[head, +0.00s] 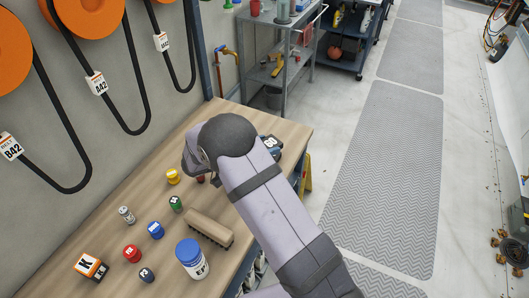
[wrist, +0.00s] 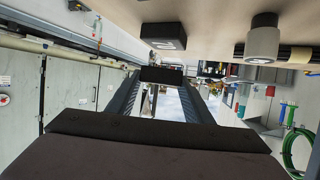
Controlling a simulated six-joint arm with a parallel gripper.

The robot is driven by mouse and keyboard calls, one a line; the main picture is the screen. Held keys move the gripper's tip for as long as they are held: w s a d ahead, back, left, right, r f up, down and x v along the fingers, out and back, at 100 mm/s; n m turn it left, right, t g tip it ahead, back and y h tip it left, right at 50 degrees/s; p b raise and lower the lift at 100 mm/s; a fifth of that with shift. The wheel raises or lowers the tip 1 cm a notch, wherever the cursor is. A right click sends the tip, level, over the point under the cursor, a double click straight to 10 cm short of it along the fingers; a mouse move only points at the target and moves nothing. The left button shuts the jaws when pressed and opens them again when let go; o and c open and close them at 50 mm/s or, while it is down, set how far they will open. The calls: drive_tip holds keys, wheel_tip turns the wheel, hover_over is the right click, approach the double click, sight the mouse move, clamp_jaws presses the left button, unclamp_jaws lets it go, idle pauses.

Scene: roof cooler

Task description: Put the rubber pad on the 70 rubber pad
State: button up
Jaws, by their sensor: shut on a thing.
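In the wrist view the tabletop is at the top, so the scene appears upside down. My gripper (wrist: 161,98) has its two dark fingers on either side of a small dark block, which looks like the rubber pad (wrist: 162,75). A black block with a white number label (wrist: 163,36) sits on the tabletop beyond it, apart from the held pad; its number is hard to read here. In the head view a dark labelled block (head: 270,142) shows at the table's right side, partly behind my arm. My fingers and the held pad are hidden there.
On the wooden table (head: 150,190) are a brown block (head: 210,227), a blue-capped jar (head: 190,256), an orange K box (head: 91,265) and several small coloured containers. A grey cylinder (wrist: 263,40) stands right of the labelled block in the wrist view. Belts (head: 98,85) hang on the wall.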

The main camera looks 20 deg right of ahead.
drive_tip(key=shift+f+p, duration=0.35)
drive_tip(key=shift+f, duration=1.4)
drive_tip(key=shift+f, duration=0.2)
drive_tip(key=o, duration=1.1)
drive_tip(key=shift+r, duration=0.1)
